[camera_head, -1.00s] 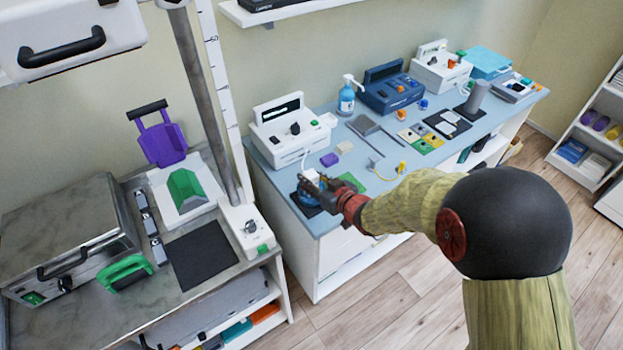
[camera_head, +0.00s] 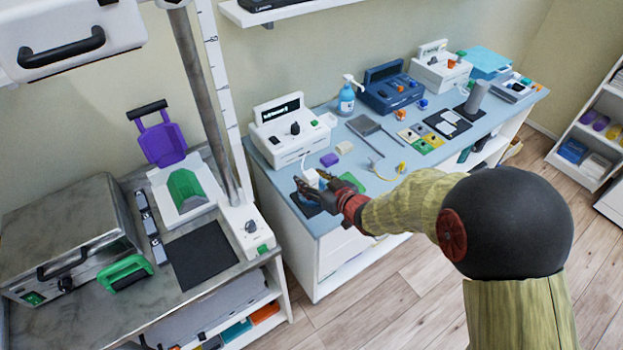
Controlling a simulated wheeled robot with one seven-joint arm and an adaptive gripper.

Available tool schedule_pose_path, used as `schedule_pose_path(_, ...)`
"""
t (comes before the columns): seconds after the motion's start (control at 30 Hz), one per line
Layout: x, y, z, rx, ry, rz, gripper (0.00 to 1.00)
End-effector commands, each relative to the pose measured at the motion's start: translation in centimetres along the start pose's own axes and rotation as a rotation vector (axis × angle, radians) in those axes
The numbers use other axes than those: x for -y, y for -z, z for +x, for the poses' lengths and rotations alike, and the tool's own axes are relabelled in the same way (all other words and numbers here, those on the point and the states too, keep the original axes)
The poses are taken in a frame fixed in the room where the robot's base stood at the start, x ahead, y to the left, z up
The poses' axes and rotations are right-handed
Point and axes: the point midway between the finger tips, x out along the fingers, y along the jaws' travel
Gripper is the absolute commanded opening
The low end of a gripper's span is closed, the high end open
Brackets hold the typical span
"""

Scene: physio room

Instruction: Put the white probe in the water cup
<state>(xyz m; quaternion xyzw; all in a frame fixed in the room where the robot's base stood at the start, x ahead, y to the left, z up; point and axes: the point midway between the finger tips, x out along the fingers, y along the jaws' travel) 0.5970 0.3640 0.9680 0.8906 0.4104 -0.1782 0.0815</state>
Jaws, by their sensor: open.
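My gripper (camera_head: 308,190) is at the front left corner of the light blue table, with its dark fingers spread open. A small white piece (camera_head: 311,177), which looks like the white probe, shows just behind and between the fingers. A white cable runs up from it to the white device with a dial. My fingers cover part of it, and I see no grip on it. Something blue shows in small part around the fingers over a dark mat (camera_head: 302,208). It may be the water cup, but it is mostly hidden and I cannot tell whether the probe is in it.
The white device (camera_head: 290,130) stands behind my gripper. A purple block (camera_head: 329,159), a cream block (camera_head: 344,147) and a green pad (camera_head: 352,182) lie close by on the table (camera_head: 395,160). A blue pump bottle (camera_head: 346,100) stands farther back.

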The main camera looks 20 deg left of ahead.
Motion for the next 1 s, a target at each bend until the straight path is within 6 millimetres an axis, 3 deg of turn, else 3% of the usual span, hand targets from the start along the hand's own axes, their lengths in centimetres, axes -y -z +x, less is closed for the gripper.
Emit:
schedule_pose_path(0.17,-0.1,0.1,-1.8,-0.001,-0.001,-0.001,0.49)
schedule_pose_path(0.6,-0.1,0.1,-10.0,-0.003,-0.003,-0.001,0.49)
schedule_pose_path(0.8,-0.1,0.0,-11.7,-0.001,-0.001,0.000,0.49)
schedule_pose_path(1.0,0.0,0.0,-11.9,-0.001,0.000,0.000,0.49)
